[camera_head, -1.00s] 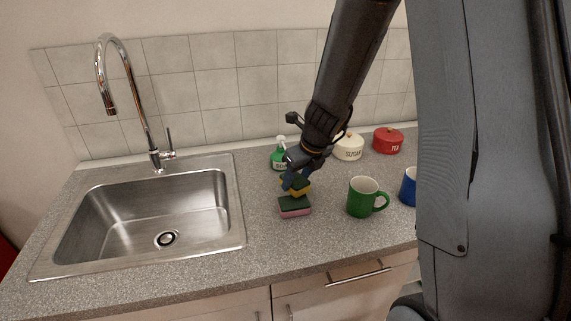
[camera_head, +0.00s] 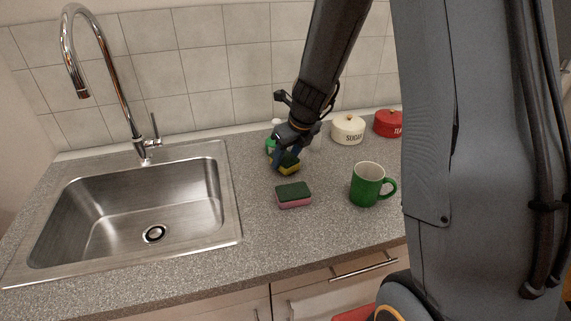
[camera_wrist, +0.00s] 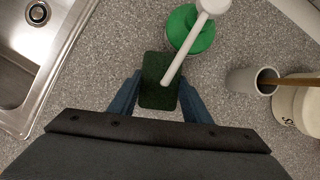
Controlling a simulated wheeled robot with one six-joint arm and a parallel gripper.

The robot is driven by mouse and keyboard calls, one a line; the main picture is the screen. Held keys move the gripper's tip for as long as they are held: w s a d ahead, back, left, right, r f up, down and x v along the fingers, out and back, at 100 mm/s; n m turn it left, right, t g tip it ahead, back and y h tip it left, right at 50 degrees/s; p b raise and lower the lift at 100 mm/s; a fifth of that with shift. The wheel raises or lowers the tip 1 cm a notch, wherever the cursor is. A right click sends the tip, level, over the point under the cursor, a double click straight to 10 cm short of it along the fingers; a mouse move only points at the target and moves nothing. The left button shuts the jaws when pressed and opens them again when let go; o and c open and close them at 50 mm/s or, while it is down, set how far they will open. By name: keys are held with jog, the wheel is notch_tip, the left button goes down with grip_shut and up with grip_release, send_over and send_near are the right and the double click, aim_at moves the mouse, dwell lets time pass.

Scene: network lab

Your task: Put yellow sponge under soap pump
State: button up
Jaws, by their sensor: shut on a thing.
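The yellow sponge (camera_head: 289,169) has a dark green top and is in my gripper near the back of the counter. My gripper (camera_head: 286,162) is shut on it; in the wrist view the blue fingers press its two sides and its green face (camera_wrist: 158,82) shows. The green soap pump (camera_head: 270,147) stands just behind the sponge, mostly hidden by my gripper in the head view. In the wrist view the soap pump (camera_wrist: 188,32) is seen from above, its white spout reaching over the sponge. I cannot tell whether the sponge touches the counter.
A pink sponge with a green top (camera_head: 293,196) lies in front of my gripper. A green mug (camera_head: 367,186) stands to its right. A sugar jar (camera_head: 348,130) and a red tea jar (camera_head: 388,123) stand behind. A grey cup (camera_wrist: 250,80) is near the pump. The sink (camera_head: 130,210) is left.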

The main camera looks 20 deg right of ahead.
jog(key=shift+f, duration=0.3)
jog(key=shift+f, duration=0.15)
jog(key=o, duration=1)
